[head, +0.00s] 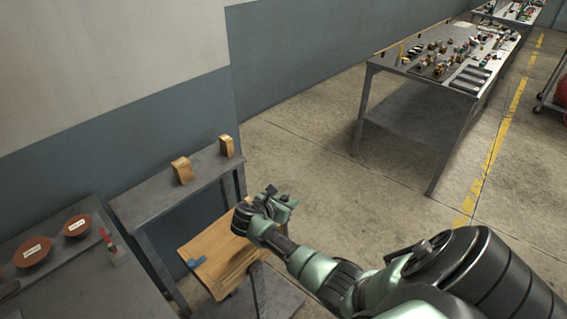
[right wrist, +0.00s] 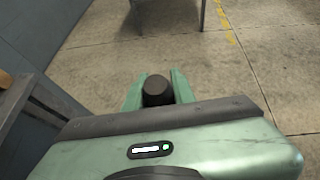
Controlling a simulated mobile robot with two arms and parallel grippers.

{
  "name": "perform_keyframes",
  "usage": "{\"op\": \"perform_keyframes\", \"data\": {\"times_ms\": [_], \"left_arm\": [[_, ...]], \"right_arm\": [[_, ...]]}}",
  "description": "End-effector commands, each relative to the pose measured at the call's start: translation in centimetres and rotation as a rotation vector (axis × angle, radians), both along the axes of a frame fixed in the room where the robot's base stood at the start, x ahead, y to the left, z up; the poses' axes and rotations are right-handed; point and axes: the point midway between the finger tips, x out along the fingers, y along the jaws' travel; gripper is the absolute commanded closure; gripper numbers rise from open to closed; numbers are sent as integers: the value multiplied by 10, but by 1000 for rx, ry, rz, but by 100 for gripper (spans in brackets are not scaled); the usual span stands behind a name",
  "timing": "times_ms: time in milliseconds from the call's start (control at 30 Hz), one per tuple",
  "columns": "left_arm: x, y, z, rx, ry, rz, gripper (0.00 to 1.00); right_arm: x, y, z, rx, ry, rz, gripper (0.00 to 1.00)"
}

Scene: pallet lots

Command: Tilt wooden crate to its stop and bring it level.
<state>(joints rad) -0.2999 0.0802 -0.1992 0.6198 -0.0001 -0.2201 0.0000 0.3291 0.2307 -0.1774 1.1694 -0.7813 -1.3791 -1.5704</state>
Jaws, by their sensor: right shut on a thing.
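The wooden crate (head: 222,252) is in the lower middle of the head view, its light-brown top face showing. It looks slanted, but I cannot tell its exact tilt. A small blue piece (head: 196,262) is at its left side. My right gripper (head: 279,198) is at the crate's far right corner. In the right wrist view its two green fingers (right wrist: 158,90) are shut on a dark round knob (right wrist: 157,86). The gripper and forearm hide where the knob joins the crate. My left gripper is not in view.
A grey bench (head: 160,205) with two wooden blocks stands against the wall, just behind the crate. A grey table (head: 30,285) with reddish-brown round pieces is at left. A cluttered workbench (head: 425,85) stands further back. Open concrete floor (head: 310,160) lies between.

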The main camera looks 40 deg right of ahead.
Motion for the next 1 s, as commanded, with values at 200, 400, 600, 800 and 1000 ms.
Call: {"op": "perform_keyframes", "data": {"times_ms": [200,400,600,800,1000], "left_arm": [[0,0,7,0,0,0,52],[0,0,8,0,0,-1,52],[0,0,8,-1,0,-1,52],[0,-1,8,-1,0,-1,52],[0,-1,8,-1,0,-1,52]], "right_arm": [[0,-10,-8,43,5,-1,100],[0,-14,-11,60,6,-2,100],[0,-14,-12,65,5,-3,100],[0,-15,-12,63,5,-4,100],[0,-14,-12,62,5,-2,53]]}}
